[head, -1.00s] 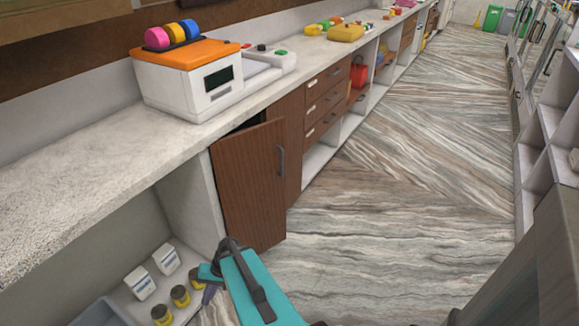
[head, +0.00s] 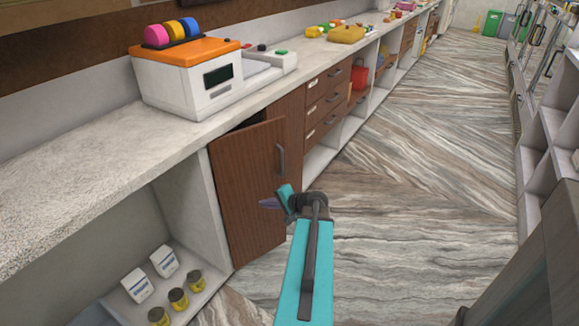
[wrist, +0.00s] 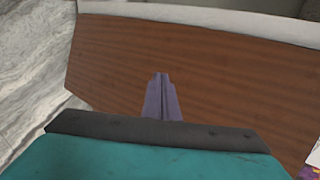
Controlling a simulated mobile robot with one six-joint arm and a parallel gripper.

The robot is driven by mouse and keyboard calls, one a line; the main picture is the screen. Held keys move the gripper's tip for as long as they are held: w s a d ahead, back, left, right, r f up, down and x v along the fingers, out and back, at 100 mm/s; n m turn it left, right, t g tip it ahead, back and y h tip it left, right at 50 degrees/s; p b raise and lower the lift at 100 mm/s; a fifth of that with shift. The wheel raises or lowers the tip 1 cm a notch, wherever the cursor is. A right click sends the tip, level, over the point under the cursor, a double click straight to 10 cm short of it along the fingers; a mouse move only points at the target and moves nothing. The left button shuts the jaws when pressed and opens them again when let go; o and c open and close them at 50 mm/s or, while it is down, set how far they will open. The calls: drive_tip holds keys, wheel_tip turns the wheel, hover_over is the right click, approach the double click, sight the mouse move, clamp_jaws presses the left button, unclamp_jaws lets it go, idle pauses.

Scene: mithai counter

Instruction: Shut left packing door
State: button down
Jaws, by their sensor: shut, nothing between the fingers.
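The left packing door (head: 246,195) is a brown wooden panel with a grey vertical handle (head: 281,160) near its right edge. It stands ajar, with a dark gap at its top. My gripper (head: 268,203) is at the lower right part of the door in the head view, its purple fingers together and pointing at the panel. In the wrist view the shut fingers (wrist: 162,98) lie in front of the brown door face (wrist: 200,75). I cannot tell whether the fingertips touch it.
The stone counter (head: 90,165) runs above the door and carries a white and orange machine (head: 190,75). Drawers (head: 327,98) are beyond the door. The floor (head: 400,220) at right is clear.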

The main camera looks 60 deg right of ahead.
drive_tip(key=s+d+r+m+t+h, duration=0.1)
drive_tip(key=s+d+r+m+h, duration=0.1)
drive_tip(key=s+d+r, duration=0.2)
drive_tip(key=s+d+r+m+h+b, duration=0.1)
drive_tip(key=s+d+r+h, duration=0.1)
drive_tip(key=s+d+r, duration=0.3)
drive_tip(key=s+d, duration=0.2)
drive_tip(key=d, duration=0.2)
drive_tip(key=shift+d+m+t+h, duration=0.35)
drive_tip(key=shift+m+t+h, duration=0.05)
drive_tip(key=shift+w+r, duration=0.1)
drive_tip(key=shift+w, duration=0.05)
drive_tip(key=r+x, duration=0.1)
drive_tip(key=x, duration=1.2)
drive_tip(key=shift+w+d+p, duration=0.2)
drive_tip(key=shift+w+p, duration=0.15)
drive_tip(key=shift+w, duration=0.1)
drive_tip(key=shift+f, duration=0.1)
